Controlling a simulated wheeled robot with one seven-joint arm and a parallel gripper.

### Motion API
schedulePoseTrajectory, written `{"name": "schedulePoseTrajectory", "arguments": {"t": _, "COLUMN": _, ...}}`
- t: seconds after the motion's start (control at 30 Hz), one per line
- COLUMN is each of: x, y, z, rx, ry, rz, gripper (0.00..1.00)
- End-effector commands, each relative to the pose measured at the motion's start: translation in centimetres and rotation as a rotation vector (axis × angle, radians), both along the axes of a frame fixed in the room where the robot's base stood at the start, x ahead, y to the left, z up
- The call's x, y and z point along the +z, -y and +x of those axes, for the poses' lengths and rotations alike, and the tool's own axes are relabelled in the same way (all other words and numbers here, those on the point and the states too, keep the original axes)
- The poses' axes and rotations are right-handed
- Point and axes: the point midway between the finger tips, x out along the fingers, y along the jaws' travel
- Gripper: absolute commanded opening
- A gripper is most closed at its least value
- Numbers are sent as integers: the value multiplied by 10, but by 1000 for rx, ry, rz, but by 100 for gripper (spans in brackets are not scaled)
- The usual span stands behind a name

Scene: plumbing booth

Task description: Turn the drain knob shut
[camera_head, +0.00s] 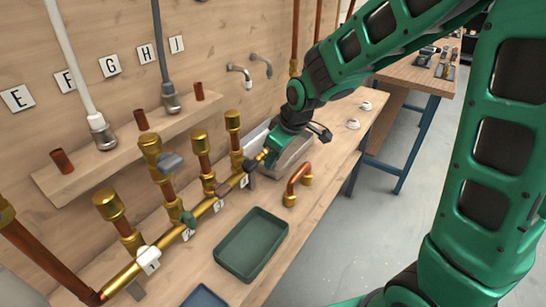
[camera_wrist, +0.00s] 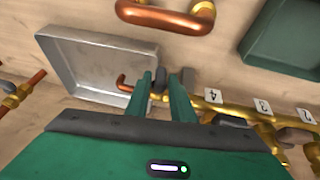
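A brass pipe manifold (camera_head: 205,208) with numbered tags runs along the bench. At its far end, by tag 4, a small dark knob (camera_wrist: 160,82) sits between my fingers in the wrist view; it looks like the drain knob. A copper spout (camera_wrist: 126,84) beside it points over a grey metal tray (camera_wrist: 70,50). My gripper (camera_head: 263,158) is down at this end of the manifold, and its two green fingers (camera_wrist: 164,88) stand apart, one on each side of the knob. I cannot tell whether they press on it. The head view mostly hides the knob behind my gripper.
A dark green tray (camera_head: 222,262) and a copper U-bend (camera_head: 297,185) lie on the bench to the right of the manifold. Brass-capped risers, one with a grey valve handle (camera_head: 170,161), stand along the manifold. A wall shelf (camera_head: 120,150) holds hose ends.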

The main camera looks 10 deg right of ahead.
Motion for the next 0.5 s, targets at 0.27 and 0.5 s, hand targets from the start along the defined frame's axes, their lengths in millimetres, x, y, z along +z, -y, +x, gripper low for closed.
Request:
{"name": "schedulePoseTrajectory", "arguments": {"t": 0.27, "x": 0, "y": 2, "z": 3, "rx": -5, "ry": -46, "rz": 52, "gripper": 0}}
{"name": "schedulePoseTrajectory", "arguments": {"t": 0.5, "x": 1, "y": 3, "z": 2, "rx": -1, "ry": -79, "rz": 90, "gripper": 0}}
